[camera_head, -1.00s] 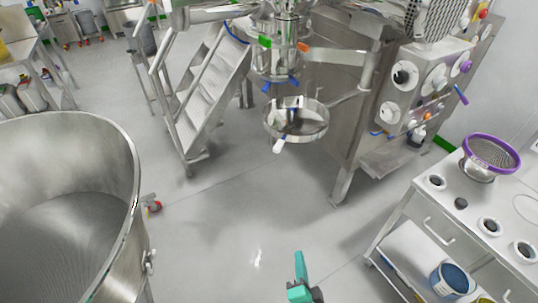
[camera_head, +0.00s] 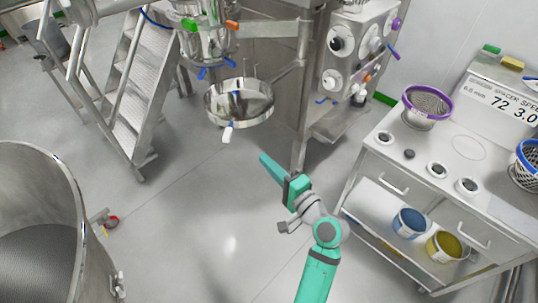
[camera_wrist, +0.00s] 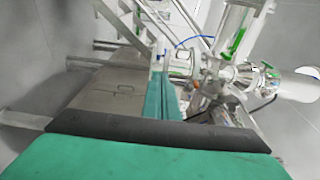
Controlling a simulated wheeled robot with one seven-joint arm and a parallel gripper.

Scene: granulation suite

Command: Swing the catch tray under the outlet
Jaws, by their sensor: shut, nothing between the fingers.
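The catch tray (camera_head: 240,101) is a round, shiny steel pan below the mill's outlet (camera_head: 205,50) in the head view, slightly to its right. A white handle (camera_head: 228,132) with a blue part hangs at its near side. A steel arm (camera_head: 289,80) runs from the tray's right side toward the machine frame. My gripper (camera_head: 263,157) is teal, shut and empty, below and right of the handle and apart from it. In the wrist view its teal fingers (camera_wrist: 161,97) lie together and point toward the machine. The tray cannot be made out clearly there.
A steel bin (camera_head: 62,185) stands at left, and steps (camera_head: 130,95) stand behind it. At right is a bench (camera_head: 385,150) with a purple-rimmed sieve (camera_head: 428,104) and buckets below. The floor (camera_head: 190,220) between bin and bench is clear.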

